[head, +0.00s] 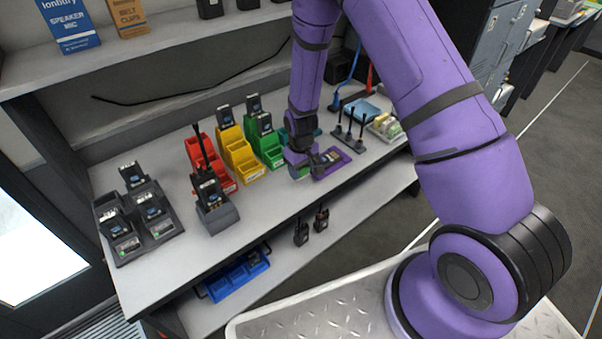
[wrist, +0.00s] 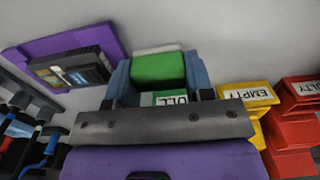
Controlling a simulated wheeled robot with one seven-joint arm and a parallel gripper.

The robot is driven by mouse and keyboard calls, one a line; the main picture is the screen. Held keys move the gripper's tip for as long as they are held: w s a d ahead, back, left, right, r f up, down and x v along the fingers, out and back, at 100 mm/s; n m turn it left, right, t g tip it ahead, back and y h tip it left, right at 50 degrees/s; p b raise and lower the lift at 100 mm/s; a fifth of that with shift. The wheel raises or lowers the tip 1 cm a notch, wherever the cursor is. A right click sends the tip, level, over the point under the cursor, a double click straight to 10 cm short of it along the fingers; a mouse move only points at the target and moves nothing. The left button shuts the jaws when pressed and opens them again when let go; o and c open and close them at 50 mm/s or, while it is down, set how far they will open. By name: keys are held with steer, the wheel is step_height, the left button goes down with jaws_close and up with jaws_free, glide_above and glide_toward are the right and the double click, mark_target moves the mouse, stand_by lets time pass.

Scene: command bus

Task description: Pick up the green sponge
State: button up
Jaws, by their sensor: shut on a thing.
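The green sponge (wrist: 158,70), with a pale strip along one edge, sits between the two blue-grey fingers of my gripper (wrist: 158,80) in the wrist view. The fingers are shut on it from both sides. In the head view my gripper (head: 300,164) is low over the workbench, just left of a purple mat. A bit of green shows under it there. I cannot tell whether the sponge touches the bench.
The purple mat (head: 343,157) holds a dark device (wrist: 72,70). Green (head: 265,146), yellow (head: 238,158) and red (head: 217,165) bins stand left of my gripper. Upright antennas (head: 350,133) stand to its right. A grey charger (head: 140,228) is at far left.

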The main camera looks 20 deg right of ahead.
steer(key=s+r, duration=0.2)
steer(key=s, duration=1.4)
steer(key=shift+r, duration=0.25)
